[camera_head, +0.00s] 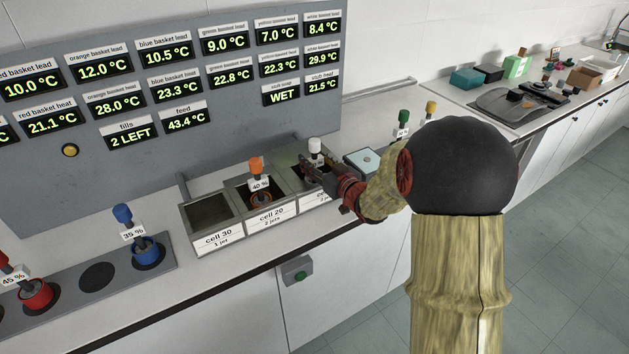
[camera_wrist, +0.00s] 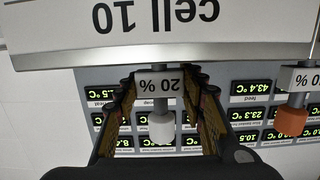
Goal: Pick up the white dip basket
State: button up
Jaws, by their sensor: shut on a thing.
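The white dip basket shows by its white knob (camera_head: 315,145) above the rightmost cell at the back counter. In the wrist view the white knob (camera_wrist: 162,127) and its "20 %" tag (camera_wrist: 159,84) sit between my two fingers. My gripper (camera_head: 310,168) reaches in from the right at that cell and is shut on the white basket's handle; it also shows in the wrist view (camera_wrist: 160,105). The basket's lower part is hidden by the cell wall and my gripper, so I cannot tell how deep it sits.
The orange basket (camera_head: 256,167) stands in cell 20, beside the white one. Cell 30 (camera_head: 212,212) looks empty. Blue (camera_head: 123,215) and red (camera_head: 38,293) baskets stand in the left rack. A pale blue box (camera_head: 366,160) lies right of the cells. The display panel (camera_head: 130,160) rises behind.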

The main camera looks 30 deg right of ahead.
jog(key=c, duration=0.6)
grip_shut()
